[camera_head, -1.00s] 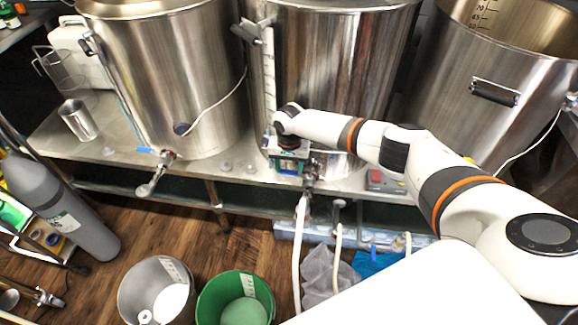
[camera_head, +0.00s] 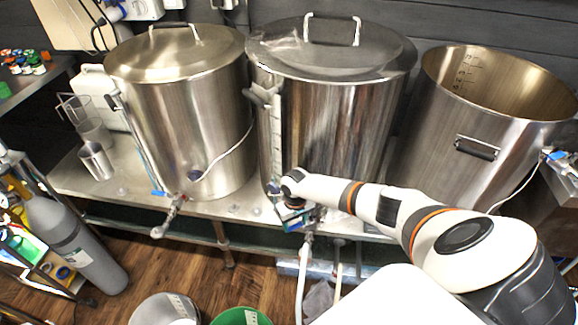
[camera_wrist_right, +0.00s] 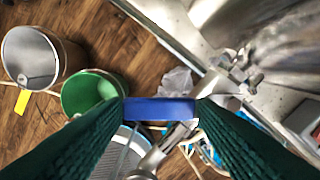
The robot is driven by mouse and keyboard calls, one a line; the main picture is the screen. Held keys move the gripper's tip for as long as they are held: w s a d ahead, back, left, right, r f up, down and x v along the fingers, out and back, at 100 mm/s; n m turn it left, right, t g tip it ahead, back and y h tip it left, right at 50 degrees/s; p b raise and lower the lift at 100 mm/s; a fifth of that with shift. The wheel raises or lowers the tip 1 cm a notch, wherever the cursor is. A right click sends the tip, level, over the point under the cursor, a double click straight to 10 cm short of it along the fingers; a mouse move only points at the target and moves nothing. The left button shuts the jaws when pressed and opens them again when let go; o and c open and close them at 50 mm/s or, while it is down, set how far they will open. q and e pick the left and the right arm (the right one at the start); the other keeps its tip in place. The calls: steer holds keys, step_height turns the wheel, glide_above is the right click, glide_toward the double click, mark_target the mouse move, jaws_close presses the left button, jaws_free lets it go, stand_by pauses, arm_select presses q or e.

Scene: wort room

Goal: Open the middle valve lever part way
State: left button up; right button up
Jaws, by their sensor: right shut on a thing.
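The middle steel kettle (camera_head: 335,120) stands on the bench with its lid on. Its valve (camera_head: 309,230) is low on the front, with a pale hose (camera_head: 301,280) hanging below it. My right gripper (camera_head: 291,217) is at this valve, partly hidden by its own wrist. In the right wrist view, the blue valve lever (camera_wrist_right: 160,109) lies crosswise between the two dark green fingers of my right gripper (camera_wrist_right: 160,103), which are shut on it. The metal valve body shows just beyond the lever. How far the lever is turned is hard to tell. My left gripper is out of view.
A lidded kettle (camera_head: 190,110) with its own valve (camera_head: 170,217) stands at left, an open kettle (camera_head: 490,110) at right. A grey bucket (camera_wrist_right: 36,55) and a green bucket (camera_wrist_right: 88,92) stand on the wooden floor below. A grey cylinder (camera_head: 78,240) is at far left.

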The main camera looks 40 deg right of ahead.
steer(key=shift+s+n+p, duration=0.45)
steer(key=shift+s+n, duration=0.25)
steer(key=shift+n, duration=0.6)
steer(key=o, duration=1.4)
step_height(320, 180, up, 12)
steer(key=shift+r+p, duration=0.1)
steer(key=shift+p, duration=0.5)
